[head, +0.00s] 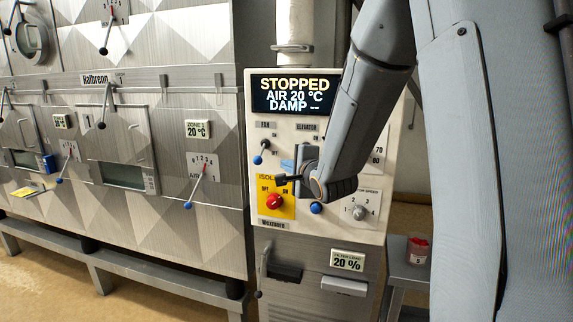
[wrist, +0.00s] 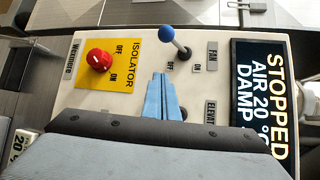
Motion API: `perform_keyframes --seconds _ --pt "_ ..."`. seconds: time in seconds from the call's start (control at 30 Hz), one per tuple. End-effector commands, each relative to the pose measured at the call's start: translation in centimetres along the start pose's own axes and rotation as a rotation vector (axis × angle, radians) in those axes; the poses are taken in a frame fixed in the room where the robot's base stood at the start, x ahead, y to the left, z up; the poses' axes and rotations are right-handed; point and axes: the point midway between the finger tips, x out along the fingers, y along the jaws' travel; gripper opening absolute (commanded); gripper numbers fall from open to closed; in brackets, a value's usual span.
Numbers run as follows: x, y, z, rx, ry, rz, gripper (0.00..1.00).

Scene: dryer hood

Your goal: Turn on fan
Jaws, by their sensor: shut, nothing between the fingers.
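The fan switch (head: 263,151) is a short lever with a blue ball, under the FAN label on the white control panel (head: 250,115). Its ball hangs down and left, at the OFF end. In the wrist view the fan lever (wrist: 179,46) stands just beyond my fingertips, toward the upper right. My gripper (head: 286,164) is shut and empty in front of the panel, to the right of and slightly below the fan lever. Its light-blue fingers (wrist: 161,78) are together and apart from the lever. The display (head: 296,94) reads STOPPED, AIR 20 °C, DAMP.
A red isolator knob (head: 274,202) on a yellow plate sits below the fan lever, close to my gripper. My arm covers much of the ELEVATOR area. A numbered speed knob (head: 360,212) is at lower right. Large metal dryer doors (head: 190,100) stand to the left.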

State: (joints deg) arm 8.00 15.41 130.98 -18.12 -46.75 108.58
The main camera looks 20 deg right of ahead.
Motion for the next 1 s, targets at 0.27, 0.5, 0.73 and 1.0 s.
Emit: perform_keyframes --seconds 0.27,0.5,0.73,1.0 --pt "4.5 -0.1 0.1 0.000 -0.001 0.002 0.00" --pt "6.8 -0.2 1.2 0.001 -0.003 0.002 0.00" --pt "6.0 -0.1 3.4 0.000 -0.001 0.001 0.00" --pt "5.8 0.0 3.8 0.000 0.001 0.000 0.00"
